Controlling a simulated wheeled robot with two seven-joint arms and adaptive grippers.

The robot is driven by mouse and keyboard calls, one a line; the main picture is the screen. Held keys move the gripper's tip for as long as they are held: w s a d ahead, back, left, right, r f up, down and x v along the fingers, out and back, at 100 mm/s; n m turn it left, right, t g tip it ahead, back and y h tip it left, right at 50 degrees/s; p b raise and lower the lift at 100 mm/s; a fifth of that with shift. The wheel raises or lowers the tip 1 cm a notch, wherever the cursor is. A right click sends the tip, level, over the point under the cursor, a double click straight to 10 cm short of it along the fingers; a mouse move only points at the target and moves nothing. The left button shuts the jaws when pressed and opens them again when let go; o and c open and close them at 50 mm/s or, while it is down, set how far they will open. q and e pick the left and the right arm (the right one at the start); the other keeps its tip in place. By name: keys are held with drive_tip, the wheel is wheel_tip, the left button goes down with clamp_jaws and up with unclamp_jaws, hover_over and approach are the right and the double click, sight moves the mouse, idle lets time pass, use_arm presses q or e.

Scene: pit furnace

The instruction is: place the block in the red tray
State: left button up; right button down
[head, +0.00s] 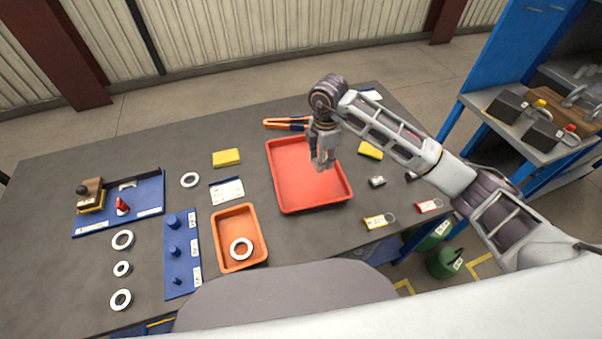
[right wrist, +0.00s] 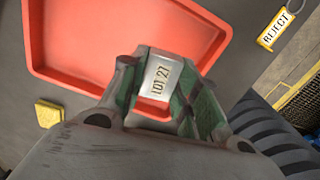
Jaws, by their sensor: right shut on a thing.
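The red tray (head: 335,200) lies on the grey table, right of its middle. My right gripper (head: 322,166) is above the right part of the tray, pointing down. In the right wrist view the gripper (right wrist: 160,95) is shut on a pale metal block (right wrist: 158,76) marked "LOT 27". The red tray (right wrist: 60,72) shows behind and below the block there. In the head view the fingers mostly hide the block. I cannot tell exactly how high the block is above the tray floor. My left gripper is not in view.
A smaller orange tray (head: 219,246) holding a white ring stands left of the red tray. A yellow pad (head: 370,150), a small grey piece (head: 377,181) and tags (head: 380,222) lie to its right. Orange-handled pliers (head: 284,123) lie behind it. A blue peg board (head: 182,274) stands further left.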

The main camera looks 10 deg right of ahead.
drive_tip(key=shift+w+a+m, duration=0.15)
drive_tip(key=shift+a+m, duration=0.1)
drive_tip(key=shift+m, duration=0.15)
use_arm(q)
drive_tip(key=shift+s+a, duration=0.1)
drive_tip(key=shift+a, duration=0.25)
use_arm(e)
drive_tip(key=shift+d+m, duration=0.2)
drive_tip(key=shift+m, duration=0.1)
drive_tip(key=shift+m, duration=0.3)
drive_tip(key=shift+f, duration=0.1)
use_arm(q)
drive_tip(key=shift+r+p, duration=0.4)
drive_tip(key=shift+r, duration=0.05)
use_arm(e)
hover_over(318, 184)
drive_tip(key=shift+f, duration=3.05)
drive_tip(key=shift+f, duration=0.1)
drive_tip(key=shift+d+f, duration=0.1)
drive_tip(key=shift+f, duration=1.4)
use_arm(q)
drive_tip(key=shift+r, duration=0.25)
use_arm(e)
drive_tip(key=shift+f, duration=0.25)
